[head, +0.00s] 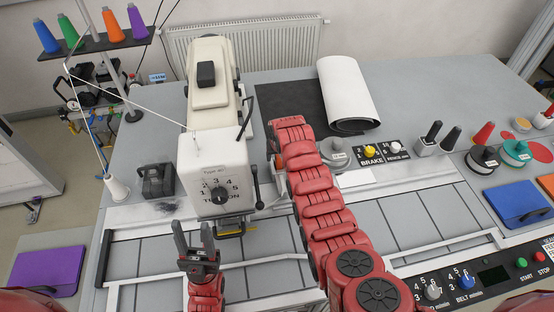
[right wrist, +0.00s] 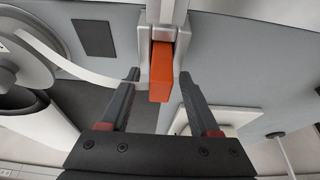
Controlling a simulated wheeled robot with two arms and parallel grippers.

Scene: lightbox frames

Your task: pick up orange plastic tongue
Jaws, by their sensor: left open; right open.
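The orange plastic tongue (right wrist: 161,72) shows in the right wrist view as a short orange block set in a grey metal bracket (right wrist: 167,28). My right gripper (right wrist: 160,78) is open, with one finger on each side of the tongue and a gap on both sides. In the head view my right arm reaches to the right side of the white sewing machine (head: 210,165), and its gripper and the tongue are hidden there. My left gripper (head: 194,233) is open and empty, pointing up in front of the machine's tension dial.
A white roll (head: 345,90) lies on a dark mat behind my right arm. A brake panel (head: 384,152), a blue folder (head: 518,203) and a control panel (head: 480,280) are to the right. A black box (head: 158,181) and a thread cone (head: 117,187) stand left of the machine.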

